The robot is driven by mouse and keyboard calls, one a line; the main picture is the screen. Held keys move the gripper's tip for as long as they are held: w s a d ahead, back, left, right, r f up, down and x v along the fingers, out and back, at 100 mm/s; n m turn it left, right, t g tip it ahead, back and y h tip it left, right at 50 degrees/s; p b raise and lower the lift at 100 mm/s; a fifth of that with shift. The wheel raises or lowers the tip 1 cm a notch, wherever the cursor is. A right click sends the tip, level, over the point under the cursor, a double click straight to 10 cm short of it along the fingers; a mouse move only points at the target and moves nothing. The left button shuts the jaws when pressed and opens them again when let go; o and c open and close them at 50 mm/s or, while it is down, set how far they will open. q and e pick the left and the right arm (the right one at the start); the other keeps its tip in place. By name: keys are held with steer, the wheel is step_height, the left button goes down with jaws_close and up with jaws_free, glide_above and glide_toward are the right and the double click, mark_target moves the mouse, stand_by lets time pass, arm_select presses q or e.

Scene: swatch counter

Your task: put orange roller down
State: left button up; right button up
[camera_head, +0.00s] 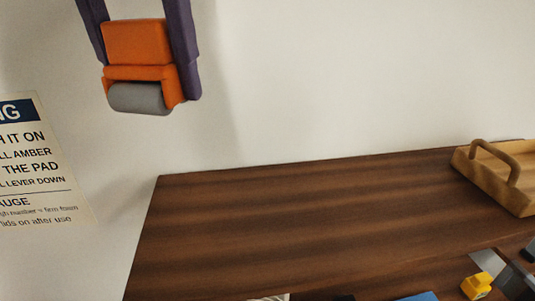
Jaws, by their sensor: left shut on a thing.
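The orange roller (138,42) is at the upper left of the head view, with an orange body and a grey cylinder (140,97) at its lower end. My left gripper (147,60) has its two dark purple fingers on either side of the roller and is shut on it. The roller is held in front of the pale wall, apart from the wooden counter (290,215), and appears above and to the left of it in the picture. My right gripper is not in view.
A wooden tray with an arched handle (507,180) stands at the counter's right. A yellow object (477,285) and a partly cut-off blue item (418,297) are at the bottom edge. A printed sign (40,165) is on the wall at left. The counter's left and middle are clear.

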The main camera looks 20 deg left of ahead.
arm_select(q)
steer(key=p, duration=0.3)
glide_above(189, 234)
steer(key=f, duration=1.3)
steer(key=shift+s, duration=0.35)
step_height(189, 234, down, 5)
steer(key=shift+r+p, duration=0.1)
steer(key=shift+p, duration=0.35)
steer(key=shift+w+f, duration=0.1)
steer(key=shift+f, duration=0.1)
steer(key=shift+f, duration=0.1)
